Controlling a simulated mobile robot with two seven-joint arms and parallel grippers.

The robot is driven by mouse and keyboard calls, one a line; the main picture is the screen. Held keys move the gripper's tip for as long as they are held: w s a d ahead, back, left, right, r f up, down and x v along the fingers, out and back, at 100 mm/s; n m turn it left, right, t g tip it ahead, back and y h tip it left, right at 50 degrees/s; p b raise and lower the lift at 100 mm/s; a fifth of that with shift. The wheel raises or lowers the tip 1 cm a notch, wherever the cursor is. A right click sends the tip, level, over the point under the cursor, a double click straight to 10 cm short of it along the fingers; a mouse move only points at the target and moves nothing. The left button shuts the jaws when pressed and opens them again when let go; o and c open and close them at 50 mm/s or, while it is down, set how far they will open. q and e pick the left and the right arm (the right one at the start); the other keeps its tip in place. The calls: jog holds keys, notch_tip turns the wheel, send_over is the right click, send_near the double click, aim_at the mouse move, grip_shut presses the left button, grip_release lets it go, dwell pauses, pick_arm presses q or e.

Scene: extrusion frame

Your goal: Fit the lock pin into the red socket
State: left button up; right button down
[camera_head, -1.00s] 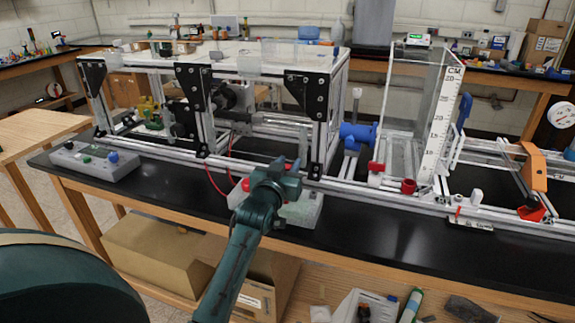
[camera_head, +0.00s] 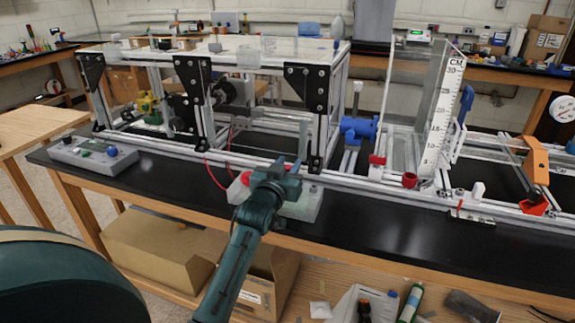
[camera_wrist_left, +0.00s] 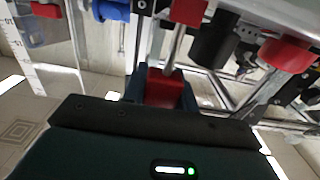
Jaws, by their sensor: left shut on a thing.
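My left gripper (camera_head: 278,168) is in front of the extrusion frame, above the pale box with a red button (camera_head: 246,178). In the left wrist view its jaws (camera_wrist_left: 162,90) are shut on a red block (camera_wrist_left: 164,88), seemingly the lock pin's grip. A metal rod (camera_wrist_left: 176,48) runs from the block toward another red block (camera_wrist_left: 190,10) at the picture's top; I cannot tell whether they touch. Red fittings show on the rail in the head view, one round (camera_head: 409,180) and one boxy (camera_head: 377,160); I cannot tell which is the red socket. My right gripper is out of view.
The metal frame (camera_head: 205,110) with black corner plates stands behind my left gripper. A blue valve body (camera_head: 358,129) and a clear tank with a scale (camera_head: 440,110) stand to its right. A switch box (camera_head: 92,158) sits left. The black bench front (camera_head: 380,235) is clear.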

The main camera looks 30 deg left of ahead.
pick_arm(q)
jog(key=shift+f, duration=0.2)
jog(key=o, duration=1)
jog(key=shift+o, duration=0.2)
jog(key=b+v, duration=0.1)
jog(key=v, duration=1.2)
jog(key=shift+s, duration=0.1)
jog(key=s+d+f+m+g+h, duration=0.3)
jog(key=s+d+f, duration=0.5)
jog(key=f, duration=0.3)
jog(key=s+d+f+m+g+h+p, duration=0.1)
jog(key=s+d+f+m+g+h, duration=0.1)
jog(key=s+d+f, duration=0.6)
notch_tip(320, 180, down, 4)
jog(key=d+g+h, duration=0.1)
jog(key=d+h, duration=0.1)
jog(key=shift+s+d+m+g+h, duration=0.2)
jog(key=shift+s+m+g+h, duration=0.1)
jog(key=shift+m+g+h, duration=0.1)
